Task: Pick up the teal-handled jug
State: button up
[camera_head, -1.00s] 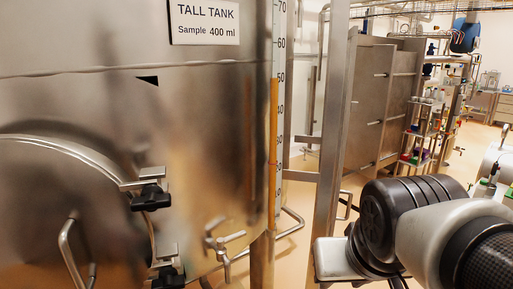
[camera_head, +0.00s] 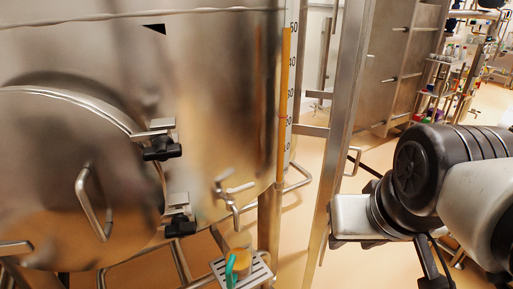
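The teal-handled jug (camera_head: 240,262) is at the bottom edge, right of centre-left, below the tank's small tap. It is small in the picture, with a teal handle on its left side and an orange-yellow look to its body. It rests on a slotted metal drip tray (camera_head: 261,273), whose lower part is cut off by the frame. My arm comes in from the right, well apart from the jug. No gripper fingers can be made out.
The large steel tank (camera_head: 215,110) fills the left, with a round hatch (camera_head: 40,180), black clamp knobs (camera_head: 162,149) and a tap (camera_head: 231,190) above the jug. A steel post (camera_head: 345,120) stands between the jug and my arm. Open floor (camera_head: 305,235) shows right of the tray.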

aim_at(237, 246)
jog(key=j+u, duration=0.45)
jog(key=u, duration=0.25)
jog(key=i+j+u, duration=0.15)
jog(key=u, duration=0.2)
